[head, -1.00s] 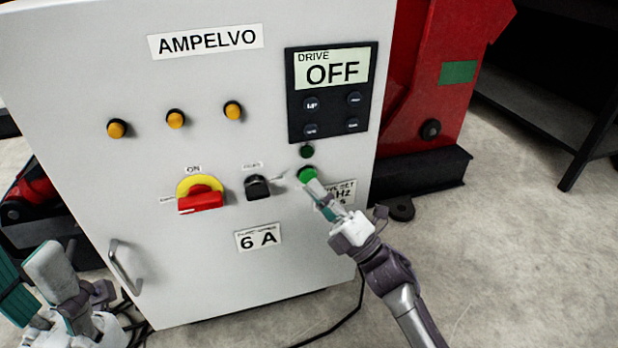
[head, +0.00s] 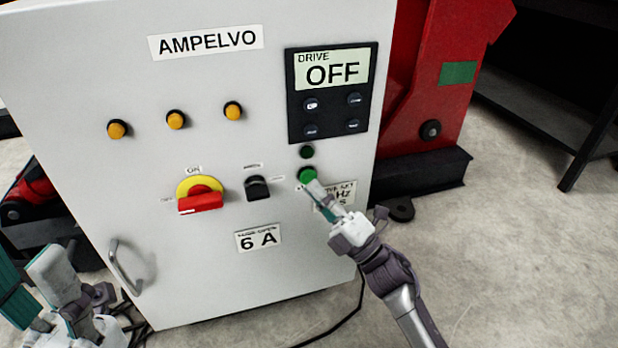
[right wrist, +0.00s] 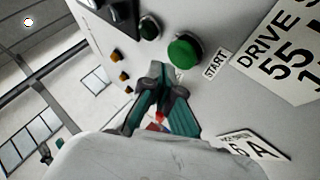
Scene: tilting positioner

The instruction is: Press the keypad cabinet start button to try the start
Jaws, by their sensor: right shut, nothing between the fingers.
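The light grey keypad cabinet (head: 205,260) fills the middle of the head view. Its green start button (head: 307,174) is on the right of the front, below a smaller dark green button or lamp (head: 306,151). The start button also shows in the right wrist view (right wrist: 185,52), beside a START label (right wrist: 216,64). My right gripper (head: 314,186) is shut and empty, its tips just below and right of the button; contact cannot be told. The display (head: 332,70) reads DRIVE OFF. My left gripper (head: 38,278) is open at the lower left.
A door handle (head: 124,267) sticks out lower left. A red machine (head: 440,100) stands behind right.

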